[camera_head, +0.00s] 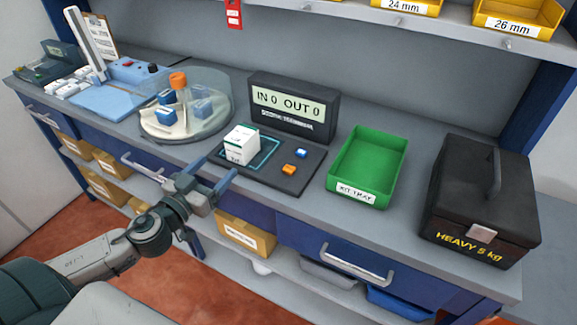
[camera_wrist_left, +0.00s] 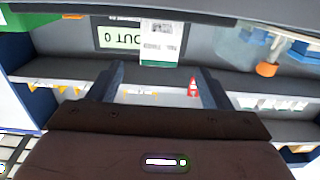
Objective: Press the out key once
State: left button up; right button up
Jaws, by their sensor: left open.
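A dark terminal (camera_head: 293,108) on the counter shows "IN 0 OUT 0" on its screen. In front lies its dark pad (camera_head: 290,188), with a blue key (camera_head: 301,153) and an orange key (camera_head: 289,169); I cannot read any key label. A white box with a green stripe (camera_head: 241,146) sits in the pad's teal outline, left of the keys. My left gripper (camera_head: 212,168) is open and empty at the counter's front edge, left of the pad. In the left wrist view, the box (camera_wrist_left: 163,42) and screen (camera_wrist_left: 120,38) appear upside down beyond the fingers. My right gripper is not seen.
A green kit tray (camera_head: 341,183) stands right of the pad, then a black "HEAVY 5 kg" case (camera_head: 484,205). A round clear-walled turntable (camera_head: 211,125) with bottles and blue-and-white items is on the left. Yellow bins (camera_head: 519,14) sit on the shelf above.

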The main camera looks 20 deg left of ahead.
pick_arm(q)
grip_shut()
dwell(1.3)
